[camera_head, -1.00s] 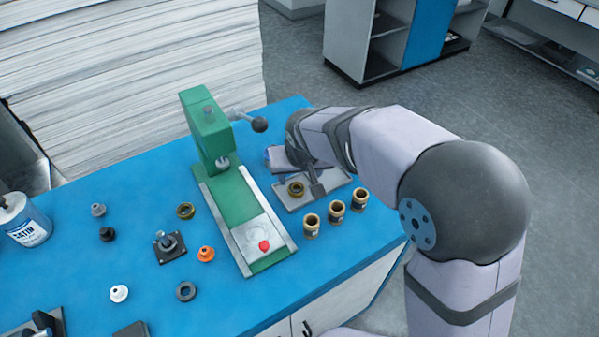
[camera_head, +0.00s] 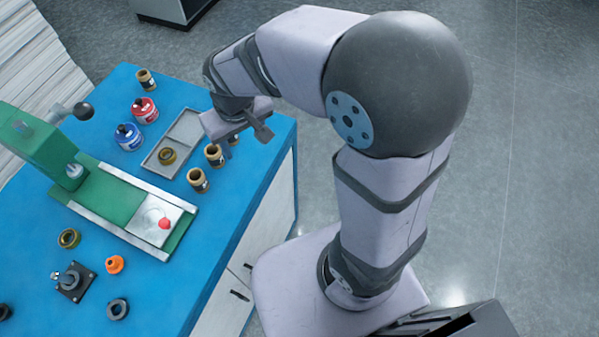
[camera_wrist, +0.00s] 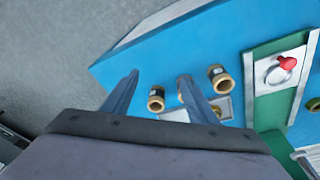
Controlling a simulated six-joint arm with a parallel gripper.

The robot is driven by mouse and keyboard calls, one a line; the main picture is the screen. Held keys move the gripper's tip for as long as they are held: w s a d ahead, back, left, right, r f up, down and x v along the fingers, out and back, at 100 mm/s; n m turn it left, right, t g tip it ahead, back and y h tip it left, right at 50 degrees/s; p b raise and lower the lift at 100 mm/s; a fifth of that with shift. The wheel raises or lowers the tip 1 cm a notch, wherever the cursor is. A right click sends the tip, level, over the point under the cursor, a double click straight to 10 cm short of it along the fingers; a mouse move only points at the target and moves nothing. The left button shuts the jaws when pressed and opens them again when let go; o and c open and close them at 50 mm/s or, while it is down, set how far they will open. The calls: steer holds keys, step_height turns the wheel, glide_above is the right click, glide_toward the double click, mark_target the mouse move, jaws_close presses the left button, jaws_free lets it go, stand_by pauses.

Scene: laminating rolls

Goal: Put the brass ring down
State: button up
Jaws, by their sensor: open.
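A brass ring (camera_head: 167,156) lies flat in the left part of the grey tray (camera_head: 152,170). A second brass-coloured ring (camera_head: 69,238) lies on the blue bench left of the green press. My gripper (camera_head: 245,140) is above the bench's right side, to the right of the tray and apart from the ring. Its two fingers are spread with nothing between them in the wrist view (camera_wrist: 160,78). In that view the right finger and gripper body hide much of the tray.
Brass-coloured jars (camera_head: 198,179) stand along the tray's near right side, close below my gripper. The green press (camera_head: 115,195) is on the left. The bench edge is just right of my gripper.

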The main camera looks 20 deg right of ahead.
steer(key=s+d+f+m+g, duration=0.2)
steer(key=s+d+f, duration=0.1)
steer(key=s+d, duration=0.7)
steer(key=shift+s+f, duration=0.4)
steer(key=shift+s, duration=0.65)
steer(key=shift+d+r, duration=0.1)
steer(key=shift+r+p, duration=0.2)
steer(key=shift+p, duration=0.15)
